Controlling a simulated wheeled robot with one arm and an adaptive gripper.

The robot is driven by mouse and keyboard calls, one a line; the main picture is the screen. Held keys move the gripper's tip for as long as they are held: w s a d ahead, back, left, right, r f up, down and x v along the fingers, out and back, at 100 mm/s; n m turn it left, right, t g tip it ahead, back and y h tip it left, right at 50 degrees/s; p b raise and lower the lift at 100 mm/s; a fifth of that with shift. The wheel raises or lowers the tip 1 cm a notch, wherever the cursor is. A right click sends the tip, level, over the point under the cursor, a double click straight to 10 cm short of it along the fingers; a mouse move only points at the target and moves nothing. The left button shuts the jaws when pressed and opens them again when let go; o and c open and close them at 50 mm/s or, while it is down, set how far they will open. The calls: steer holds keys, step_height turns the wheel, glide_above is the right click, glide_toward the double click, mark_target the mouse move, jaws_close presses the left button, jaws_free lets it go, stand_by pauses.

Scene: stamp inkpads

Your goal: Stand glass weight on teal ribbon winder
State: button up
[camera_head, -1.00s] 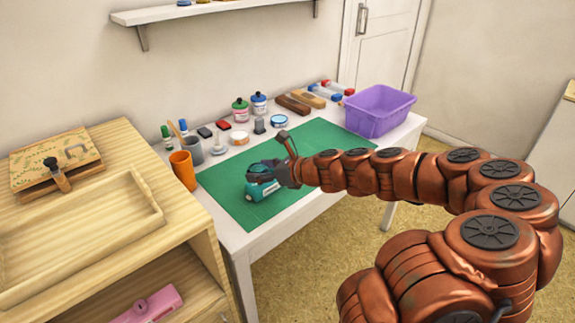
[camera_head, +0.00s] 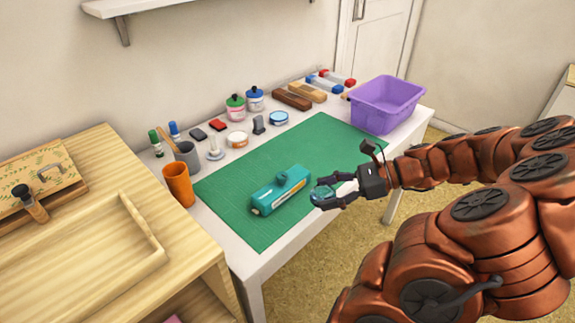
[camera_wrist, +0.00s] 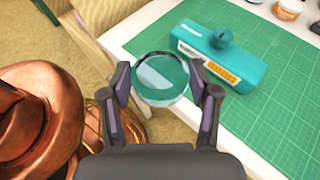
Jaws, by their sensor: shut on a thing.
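The teal ribbon winder (camera_head: 281,190) lies on the green cutting mat, a long block with a round knob on top. In the wrist view the ribbon winder (camera_wrist: 218,57) is ahead and to the right, with a label on its side. My gripper (camera_head: 324,196) is shut on the clear round glass weight (camera_wrist: 161,78), one finger on each side. In the head view the glass weight (camera_head: 322,195) is partly covered by the fingers. It is just right of the winder and apart from it, near the mat's front edge.
The green mat (camera_head: 235,215) is otherwise clear. Behind it stand ink bottles (camera_head: 235,107), inkpads and wooden blocks (camera_head: 292,99). A purple bin (camera_head: 385,105) is at the back right, an orange cup (camera_head: 178,184) at the left.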

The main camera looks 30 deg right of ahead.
steer(key=shift+s+r, duration=0.15)
steer(key=shift+s, duration=0.05)
steer(key=shift+w+d, duration=0.1)
steer(key=shift+w, duration=0.05)
steer(key=p, duration=0.1)
glide_above(302, 172)
steer(key=shift+f, duration=2.5)
steer(key=o, duration=1.3)
